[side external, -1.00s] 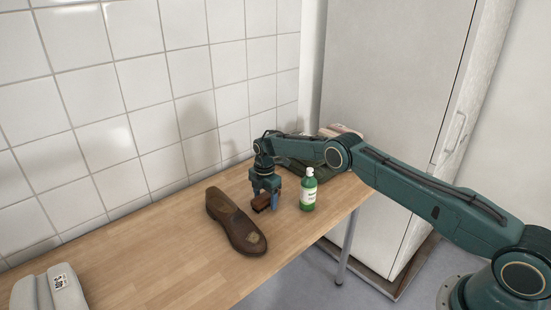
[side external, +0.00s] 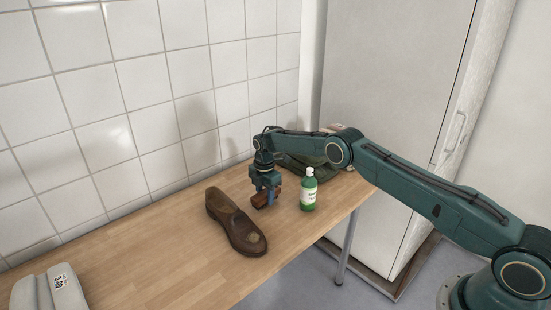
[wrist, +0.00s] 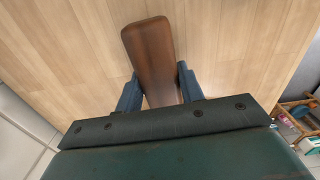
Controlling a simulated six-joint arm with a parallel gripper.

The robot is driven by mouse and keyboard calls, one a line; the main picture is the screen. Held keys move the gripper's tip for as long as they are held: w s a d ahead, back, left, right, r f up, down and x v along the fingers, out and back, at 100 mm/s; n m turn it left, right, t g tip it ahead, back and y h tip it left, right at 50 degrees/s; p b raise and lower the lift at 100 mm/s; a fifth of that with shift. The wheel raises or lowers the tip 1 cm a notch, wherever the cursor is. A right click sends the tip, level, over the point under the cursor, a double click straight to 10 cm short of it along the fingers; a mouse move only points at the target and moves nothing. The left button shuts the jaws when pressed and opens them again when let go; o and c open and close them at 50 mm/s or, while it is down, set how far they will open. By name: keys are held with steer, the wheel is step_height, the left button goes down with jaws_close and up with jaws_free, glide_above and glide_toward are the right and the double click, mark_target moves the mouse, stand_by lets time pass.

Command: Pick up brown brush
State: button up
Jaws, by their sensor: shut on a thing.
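The brown brush (side external: 261,199) is a small wooden block between the fingers of my gripper (side external: 266,203) in the side view. In the wrist view the brush (wrist: 151,58) shows as a long, rounded brown back, and the two blue fingers of my gripper (wrist: 157,90) are shut on its sides. The brush appears to be held slightly above the wooden table (side external: 165,265), though the gap is hard to judge. Its underside is hidden in both views.
A brown leather shoe (side external: 236,222) lies to the left of my gripper. A green bottle with a white cap (side external: 308,191) stands close on the right. A dark green item (side external: 308,170) lies behind. A pale grey object (side external: 48,290) is at the front left.

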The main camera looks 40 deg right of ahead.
mark_target(263, 194)
step_height(263, 194, up, 19)
steer(key=shift+f, duration=0.15)
stand_by(0.4)
stand_by(0.3)
steer(key=shift+o, duration=1.4)
steer(key=shift+c, duration=0.7)
steer(key=s+a+f, duration=0.4)
steer(key=s+a, duration=0.2)
steer(key=a, duration=0.3)
steer(key=s+a+f, duration=0.4)
steer(key=s+a, duration=0.2)
steer(key=a, duration=0.3)
steer(key=shift+w, duration=0.1)
